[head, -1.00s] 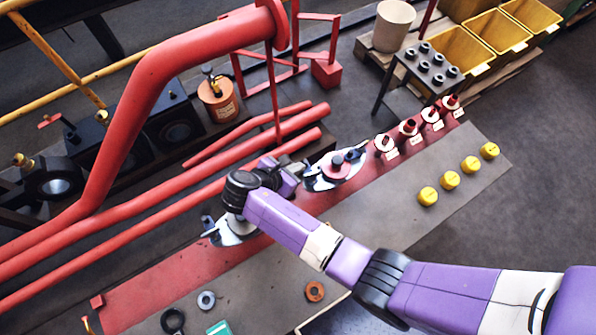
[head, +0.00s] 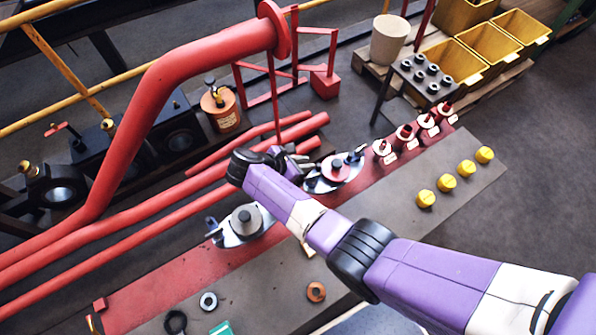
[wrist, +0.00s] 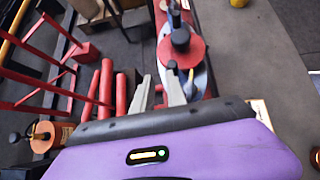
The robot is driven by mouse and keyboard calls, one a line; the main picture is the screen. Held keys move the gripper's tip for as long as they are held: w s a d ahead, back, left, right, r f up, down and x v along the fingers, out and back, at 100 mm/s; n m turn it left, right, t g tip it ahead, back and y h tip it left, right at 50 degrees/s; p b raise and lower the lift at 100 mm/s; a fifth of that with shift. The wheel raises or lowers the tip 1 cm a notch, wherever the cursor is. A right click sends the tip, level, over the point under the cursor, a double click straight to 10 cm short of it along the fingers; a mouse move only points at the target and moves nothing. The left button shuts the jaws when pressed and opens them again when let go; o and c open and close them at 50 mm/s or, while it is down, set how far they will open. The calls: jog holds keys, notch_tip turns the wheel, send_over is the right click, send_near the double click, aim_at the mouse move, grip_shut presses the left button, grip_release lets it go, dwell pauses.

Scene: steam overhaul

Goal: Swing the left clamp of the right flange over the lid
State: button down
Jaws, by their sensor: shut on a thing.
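The right flange (head: 325,184) carries a round red lid (head: 338,171) with a dark knob; the lid also shows in the wrist view (wrist: 183,53). A dark clamp (head: 356,156) stands at its right side. My gripper (head: 301,158) is at the far left side of this flange, low beside the lid. In the wrist view its two grey fingers (wrist: 158,90) point toward the flange, just left of the lid. It is shut on the left clamp's handle, mostly hidden by the fingers and wrist. I cannot tell the clamp's exact angle.
Red pipes (head: 215,180) run close behind my wrist. Several capped red valves (head: 405,133) stand beyond the right flange. Several yellow caps (head: 447,182) lie on the bench.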

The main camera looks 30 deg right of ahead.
jog(key=shift+d+m+g+p, duration=0.3)
jog(key=shift+d+m+g, duration=0.45)
jog(key=shift+d, duration=0.35)
jog(key=shift+s+d+p, duration=0.2)
jog(key=shift+d+p, duration=0.05)
jog(key=shift+p, duration=0.1)
jog(key=shift+a, duration=0.1)
dwell(0.8)
